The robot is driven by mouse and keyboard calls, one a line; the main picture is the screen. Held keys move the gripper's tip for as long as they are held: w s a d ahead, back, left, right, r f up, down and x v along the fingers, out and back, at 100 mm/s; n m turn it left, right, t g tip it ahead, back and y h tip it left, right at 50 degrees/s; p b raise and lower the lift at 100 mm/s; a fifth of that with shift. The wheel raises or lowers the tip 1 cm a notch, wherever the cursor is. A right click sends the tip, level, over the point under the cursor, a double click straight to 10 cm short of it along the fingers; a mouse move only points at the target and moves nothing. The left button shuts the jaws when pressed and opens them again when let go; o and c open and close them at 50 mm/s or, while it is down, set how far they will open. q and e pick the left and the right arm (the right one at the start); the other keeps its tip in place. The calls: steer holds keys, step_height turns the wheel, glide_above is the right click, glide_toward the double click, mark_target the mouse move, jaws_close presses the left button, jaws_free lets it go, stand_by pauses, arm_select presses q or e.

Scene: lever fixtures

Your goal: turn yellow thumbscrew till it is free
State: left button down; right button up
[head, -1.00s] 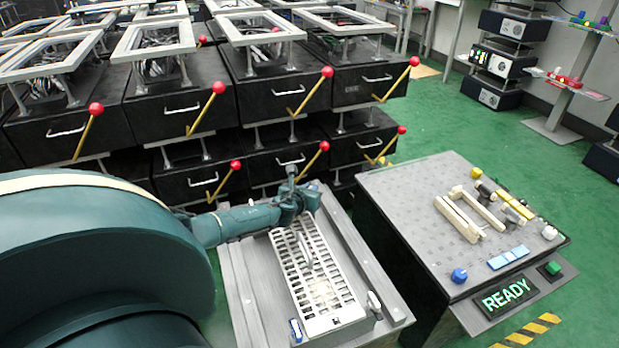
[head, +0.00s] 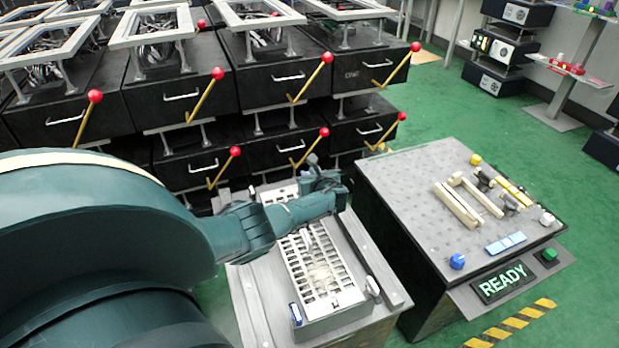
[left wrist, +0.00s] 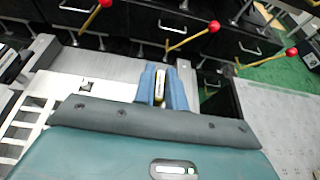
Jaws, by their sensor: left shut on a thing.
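My left gripper (head: 325,177) is over the far end of the grey bench fixture, beyond the white slotted rack (head: 318,272). In the left wrist view its blue fingers (left wrist: 163,86) are shut on a narrow yellow-and-pale piece (left wrist: 160,87), which looks like the yellow thumbscrew. The fingers hide most of it, and its lower end does not show. In the head view the gripper body hides the piece. A separate yellow knob (head: 475,159) stands on the right-hand table. My right gripper is not in view.
The right-hand table (head: 405,200) stands close beside the fixture, with cream bars (head: 456,204), a blue knob (head: 457,262) and a lit READY sign (head: 502,281). Black drawer units with red-balled levers (head: 326,58) stand close behind. Green floor (head: 440,105) is open at the back right.

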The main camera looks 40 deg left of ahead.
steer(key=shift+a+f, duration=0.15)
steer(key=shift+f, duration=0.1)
arm_select(q)
steer(key=c, duration=1.4)
jaws_free()
steer(key=shift+g, duration=0.3)
steer(key=shift+c, duration=0.2)
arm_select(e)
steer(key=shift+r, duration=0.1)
